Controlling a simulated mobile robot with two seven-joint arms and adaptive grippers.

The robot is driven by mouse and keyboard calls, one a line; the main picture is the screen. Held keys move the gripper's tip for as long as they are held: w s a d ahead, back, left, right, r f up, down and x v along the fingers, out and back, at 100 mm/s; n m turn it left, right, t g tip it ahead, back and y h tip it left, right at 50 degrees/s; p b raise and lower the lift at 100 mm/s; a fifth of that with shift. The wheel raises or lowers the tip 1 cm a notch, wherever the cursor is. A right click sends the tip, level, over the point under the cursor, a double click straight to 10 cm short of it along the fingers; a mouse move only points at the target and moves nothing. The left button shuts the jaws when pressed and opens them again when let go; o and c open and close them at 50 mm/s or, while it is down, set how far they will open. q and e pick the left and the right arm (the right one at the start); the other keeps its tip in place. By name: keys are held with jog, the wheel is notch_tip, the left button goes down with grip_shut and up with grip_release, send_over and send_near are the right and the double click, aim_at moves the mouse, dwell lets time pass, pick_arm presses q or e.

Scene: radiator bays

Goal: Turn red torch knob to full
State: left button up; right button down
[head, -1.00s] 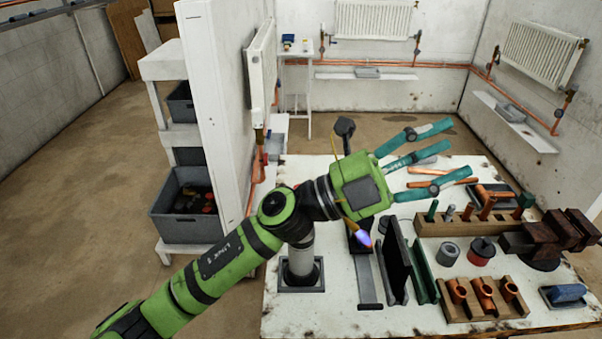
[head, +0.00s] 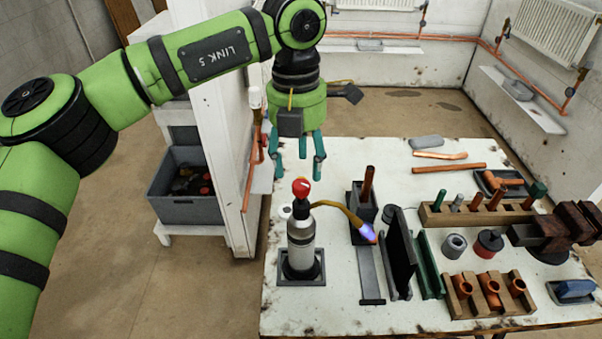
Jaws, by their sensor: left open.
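The red torch knob (head: 301,187) sits on top of the grey torch cylinder (head: 301,242), which stands upright in a dark square base at the left of the white workbench. A curved brass tube runs right from the torch head to a nozzle with a blue-violet flame (head: 367,232). My left gripper (head: 298,168) points down with its teal fingers apart and empty. In the picture its fingertips are just above the knob; whether they are directly over it or behind it, I cannot tell. My right gripper is not in view.
Dark upright plates (head: 401,255) stand right of the flame. A wooden rack (head: 465,216), a vise (head: 550,235) and a wooden block with copper fittings (head: 488,296) fill the right side. A white partition (head: 222,150) rises behind the bench's left edge.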

aim_at(301, 183)
pick_arm(q)
notch_tip(301, 183, down, 4)
jog(key=shift+r+p, duration=0.2)
jog(key=shift+p, duration=0.35)
jog(key=shift+d+f, duration=0.1)
jog(key=shift+f, duration=0.45)
grip_shut()
